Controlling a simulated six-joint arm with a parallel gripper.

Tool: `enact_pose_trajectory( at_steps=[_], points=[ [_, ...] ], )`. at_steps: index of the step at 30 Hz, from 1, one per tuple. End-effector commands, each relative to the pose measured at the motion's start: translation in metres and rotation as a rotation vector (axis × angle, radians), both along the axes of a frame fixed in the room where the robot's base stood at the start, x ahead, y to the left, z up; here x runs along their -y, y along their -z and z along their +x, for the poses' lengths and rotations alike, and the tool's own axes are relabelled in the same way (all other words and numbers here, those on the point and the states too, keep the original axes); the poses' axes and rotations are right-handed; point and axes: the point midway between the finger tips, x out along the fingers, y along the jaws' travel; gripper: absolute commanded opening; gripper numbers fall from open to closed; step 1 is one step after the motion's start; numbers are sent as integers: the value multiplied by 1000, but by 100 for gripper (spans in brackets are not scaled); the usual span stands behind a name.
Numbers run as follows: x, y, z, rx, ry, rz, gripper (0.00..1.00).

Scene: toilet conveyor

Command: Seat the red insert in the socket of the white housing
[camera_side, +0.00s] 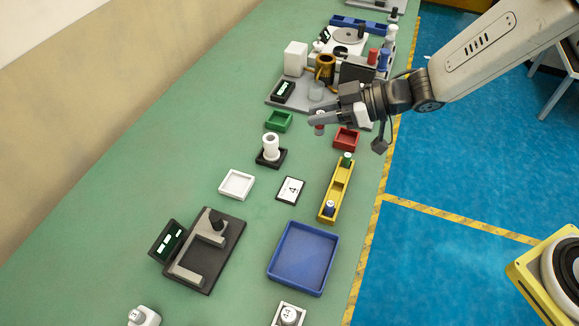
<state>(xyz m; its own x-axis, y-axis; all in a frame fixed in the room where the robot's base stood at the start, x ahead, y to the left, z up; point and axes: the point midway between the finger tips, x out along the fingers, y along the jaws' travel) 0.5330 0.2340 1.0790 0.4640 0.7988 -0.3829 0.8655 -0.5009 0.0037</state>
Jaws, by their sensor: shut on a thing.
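My gripper (322,116) is shut on the red insert (319,130), which hangs below the fingers, above the table. The insert looks small and dark red, with a pale top between the fingers. The white housing (271,145) is an upright, stepped cylinder with an opening in its top. It stands on a black base (270,160), left of and nearer the camera than my gripper. The inside of its socket is too small to make out. The insert is apart from the housing.
A yellow rack (335,190) holds a green insert (346,159) and a blue insert (329,208). A green tray (278,122) and a red tray (346,139) flank my gripper. A white tray (237,185) and a numbered card (290,190) lie nearer. Equipment crowds the table behind my gripper.

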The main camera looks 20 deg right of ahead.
Motion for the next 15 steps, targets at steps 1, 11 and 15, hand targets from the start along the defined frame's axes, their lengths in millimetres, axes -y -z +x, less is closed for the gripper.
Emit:
enact_pose_trajectory(
  at_steps=[1,11,15],
  points=[
    [-2,2,3,0,0,0,0],
    [-17,20,39,-1,0,0,0],
    [-25,29,56,-1,-1,-1,0]
  ],
)
